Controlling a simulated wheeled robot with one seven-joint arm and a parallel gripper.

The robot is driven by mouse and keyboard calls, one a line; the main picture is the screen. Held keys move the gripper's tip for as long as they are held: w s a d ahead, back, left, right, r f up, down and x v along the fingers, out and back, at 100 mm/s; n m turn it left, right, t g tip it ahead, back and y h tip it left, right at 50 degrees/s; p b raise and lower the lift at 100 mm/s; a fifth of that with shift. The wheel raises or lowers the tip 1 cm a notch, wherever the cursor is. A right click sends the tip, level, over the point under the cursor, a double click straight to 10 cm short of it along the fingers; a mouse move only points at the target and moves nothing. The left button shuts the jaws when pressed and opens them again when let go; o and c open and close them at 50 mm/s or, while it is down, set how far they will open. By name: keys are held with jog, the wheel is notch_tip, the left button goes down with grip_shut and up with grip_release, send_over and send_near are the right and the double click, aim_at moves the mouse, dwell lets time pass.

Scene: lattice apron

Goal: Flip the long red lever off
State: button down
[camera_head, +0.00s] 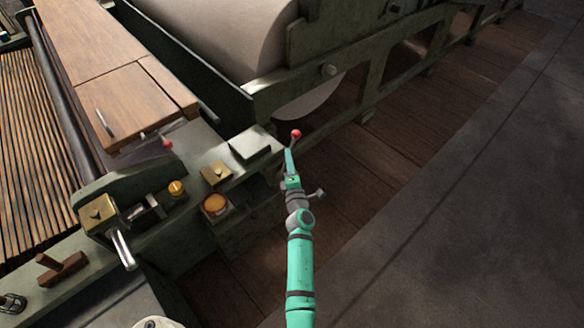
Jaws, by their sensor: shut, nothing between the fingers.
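A red ball knob (296,134) stands just beyond the tip of my gripper (288,156), off the right end of the machine's green side frame. It looks like the end of a lever; most of its stem is hidden or merges with my gripper. My gripper is shut and holds nothing. Its tip is very close to the knob in the picture, but I cannot tell whether they touch. A second, smaller red knob (167,143) sits at the end of a thin metal rod by the wooden panel on the left. The lever's on or off position is unclear.
The green side frame carries a brass block (215,173), a yellow knob (176,188), an orange round button (215,205) and a metal crank handle (123,248). A large pale roller (225,35) lies behind. Grey floor (470,220) is clear at right.

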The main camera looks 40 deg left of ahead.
jog(key=s+d+r, duration=0.1)
jog(key=s+d, duration=0.3)
jog(key=shift+s+r, duration=0.25)
jog(key=shift+s, duration=0.05)
dwell(0.8)
jog(key=s+d+r+m+h, duration=0.1)
jog(key=s+d+m+h, duration=0.3)
jog(key=s+d+m, duration=0.5)
jog(key=s+d+r+m+t+h, duration=0.1)
jog(key=s+d+m+h, duration=0.3)
jog(key=s+d+m, duration=0.6)
jog(key=s+d+r+m+h, duration=0.3)
jog(key=s+d+m, duration=0.6)
jog(key=s+d, duration=0.9)
jog(key=shift+s+r+t+h, duration=0.25)
jog(key=shift+s+t+h, duration=0.15)
jog(key=shift+s+h, duration=0.65)
